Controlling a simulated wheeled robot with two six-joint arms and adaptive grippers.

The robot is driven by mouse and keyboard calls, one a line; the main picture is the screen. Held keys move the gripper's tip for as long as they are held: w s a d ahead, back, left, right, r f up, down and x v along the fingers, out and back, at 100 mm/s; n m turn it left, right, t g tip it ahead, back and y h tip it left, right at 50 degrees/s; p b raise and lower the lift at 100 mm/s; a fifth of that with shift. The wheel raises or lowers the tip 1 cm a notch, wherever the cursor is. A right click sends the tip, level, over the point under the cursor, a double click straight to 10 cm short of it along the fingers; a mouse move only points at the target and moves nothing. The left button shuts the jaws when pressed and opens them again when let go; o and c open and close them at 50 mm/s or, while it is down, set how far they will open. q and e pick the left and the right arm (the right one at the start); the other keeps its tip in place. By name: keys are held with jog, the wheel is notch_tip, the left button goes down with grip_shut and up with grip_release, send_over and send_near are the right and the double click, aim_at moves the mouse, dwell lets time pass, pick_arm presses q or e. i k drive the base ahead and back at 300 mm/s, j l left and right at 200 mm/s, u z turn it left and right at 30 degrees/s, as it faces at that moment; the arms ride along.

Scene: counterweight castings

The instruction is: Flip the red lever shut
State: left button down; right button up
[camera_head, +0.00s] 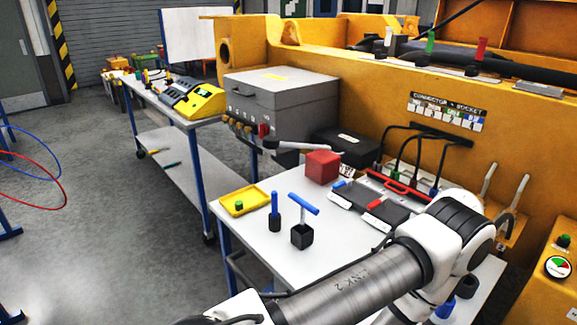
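One of my arms crosses the lower right foreground, well away from the upright red lever. Neither gripper shows clearly.
The white table (262,250) bears a red cube (322,167), a yellow tray (244,201), a blue T-handle on a black block (302,234) and a blue-topped peg (275,213). A grey box (281,95) stands behind. Black cables (408,150) hang at the casting's front.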

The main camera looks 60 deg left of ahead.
aim_at(382, 201)
jog(key=k+j, duration=0.2)
jog(key=j, duration=0.2)
jog(key=k+j, duration=0.15)
jog(key=j, duration=0.2)
jog(key=k+j, duration=0.2)
jog(key=j, duration=0.2)
jog(key=k+j, duration=0.15)
jog(key=j, duration=0.2)
jog(key=k+j, duration=0.2)
jog(key=j, duration=0.2)
